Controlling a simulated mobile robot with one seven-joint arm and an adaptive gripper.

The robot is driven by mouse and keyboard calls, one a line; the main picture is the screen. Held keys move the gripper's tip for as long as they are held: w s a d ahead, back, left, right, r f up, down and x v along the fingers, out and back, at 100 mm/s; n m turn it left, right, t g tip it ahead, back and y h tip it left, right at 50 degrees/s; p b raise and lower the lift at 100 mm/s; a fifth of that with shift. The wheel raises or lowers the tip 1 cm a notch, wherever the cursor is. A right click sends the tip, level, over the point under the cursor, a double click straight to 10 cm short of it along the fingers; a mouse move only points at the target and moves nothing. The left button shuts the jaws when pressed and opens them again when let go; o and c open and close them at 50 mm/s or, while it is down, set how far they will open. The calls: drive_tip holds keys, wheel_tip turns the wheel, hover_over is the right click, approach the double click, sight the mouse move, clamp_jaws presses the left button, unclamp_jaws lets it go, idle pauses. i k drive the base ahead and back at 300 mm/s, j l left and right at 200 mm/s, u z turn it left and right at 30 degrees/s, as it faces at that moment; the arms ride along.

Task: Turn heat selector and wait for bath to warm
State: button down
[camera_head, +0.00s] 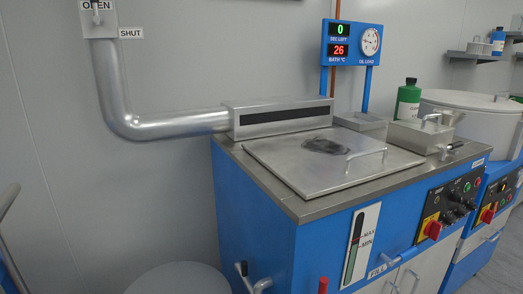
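A blue ultrasonic-type bath cabinet (255,215) stands at centre right with a steel top. Its control panel (450,206) on the right front has several small black knobs and a red rotary switch on a yellow plate (432,228). I cannot tell which knob is the heat selector; the panel labels are too small to read. The display (338,41) on posts reads 0 for SEC LEFT and 26 for BATH °C. A flat steel lid (300,165) with a bar handle lies over the bath and hides the inside. My gripper is not in view.
A steel duct (160,128) runs from the wall to a slotted hood (278,118). A level gauge (361,245) is on the cabinet front. A green bottle (408,103) stands behind. A second blue unit (490,215) adjoins at right. A round grey object (180,280) is at the lower left.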

sight(449, 221)
drive_tip(key=z, duration=1.25)
